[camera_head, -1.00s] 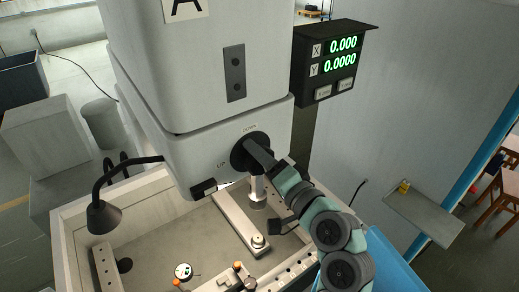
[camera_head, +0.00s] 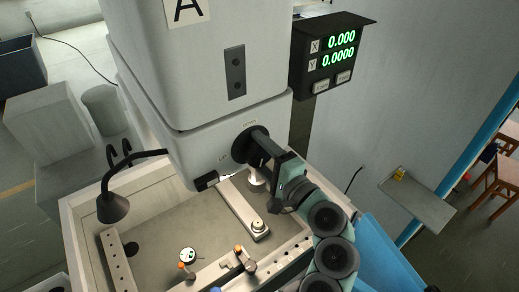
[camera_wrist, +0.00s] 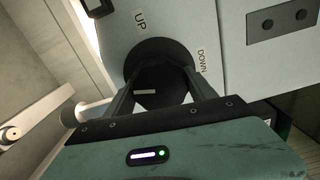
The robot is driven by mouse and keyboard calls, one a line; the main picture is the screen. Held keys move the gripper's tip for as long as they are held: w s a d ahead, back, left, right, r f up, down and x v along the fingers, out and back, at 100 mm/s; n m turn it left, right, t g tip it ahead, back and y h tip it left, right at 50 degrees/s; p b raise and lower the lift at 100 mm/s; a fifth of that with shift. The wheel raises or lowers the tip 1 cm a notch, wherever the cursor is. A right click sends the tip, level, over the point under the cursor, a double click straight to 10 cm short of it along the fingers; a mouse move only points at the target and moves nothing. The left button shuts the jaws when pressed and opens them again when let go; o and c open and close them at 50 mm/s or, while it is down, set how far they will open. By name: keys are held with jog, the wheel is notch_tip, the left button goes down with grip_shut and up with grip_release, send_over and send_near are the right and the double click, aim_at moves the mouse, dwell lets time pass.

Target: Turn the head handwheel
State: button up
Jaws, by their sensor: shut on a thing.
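The head handwheel (camera_head: 246,148) is a dark round wheel on the lower front of the grey machine head (camera_head: 212,160). The labels UP and DOWN stand beside it. In the wrist view the handwheel (camera_wrist: 158,58) lies straight ahead, between the two fingers. My gripper (camera_head: 262,146) reaches it from the lower right; in the wrist view my gripper (camera_wrist: 160,88) is shut on the wheel, one finger at each side. The fingers and the dark hub hide part of the wheel.
A black lamp (camera_head: 113,206) stands at the left of the tank (camera_head: 70,215). A dial gauge (camera_head: 188,255) and a clamp bar (camera_head: 244,208) lie below. A small shelf (camera_head: 420,196) is at the right.

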jog(key=o, duration=1.4)
jog(key=b+v, duration=0.2)
jog(key=v, duration=0.8)
jog(key=shift+s+d, duration=0.3)
